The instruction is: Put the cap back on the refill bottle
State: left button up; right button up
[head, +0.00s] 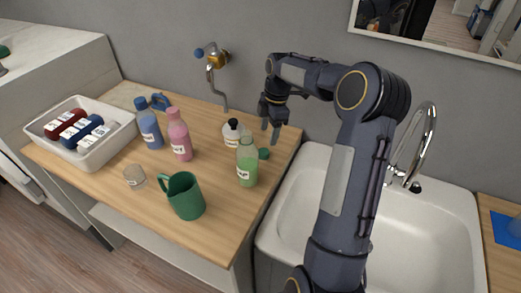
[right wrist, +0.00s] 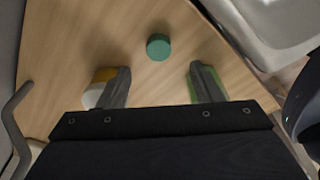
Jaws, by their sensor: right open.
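The green cap (head: 263,154) lies on the wooden counter, just right of and behind the green bottle (head: 247,165). That bottle stands upright with clear green liquid, and its top looks bare of a cap. My right gripper (head: 270,132) is open and empty, pointing down above the counter near the cap. In the right wrist view the cap (right wrist: 158,47) shows beyond the gap between the two fingers (right wrist: 160,76), apart from both. Part of the green bottle shows behind the right-hand finger. My left gripper is not in view.
A white bottle with a dark top (head: 232,133) stands close left of the cap. Pink (head: 180,138) and blue (head: 150,128) bottles, a green mug (head: 185,197), a clear glass (head: 134,178) and a white tray (head: 92,155) stand farther left. The sink (head: 290,205) is at right.

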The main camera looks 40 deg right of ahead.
aim_at(264, 151)
jog(key=shift+w+a+f, duration=0.1)
jog(key=shift+a+f, duration=0.1)
jog(key=shift+f, duration=1.1)
jog(key=shift+a+f+p, duration=0.15)
jog(key=shift+f+p, duration=0.2)
jog(key=shift+f, duration=0.05)
jog(key=f, duration=0.3)
jog(key=f+p, duration=0.1)
jog(key=shift+w+a+f, duration=0.2)
jog(key=shift+a, duration=0.1)
jog(key=c, duration=1)
jog(key=shift+c, duration=0.2)
jog(key=shift+r, duration=0.1)
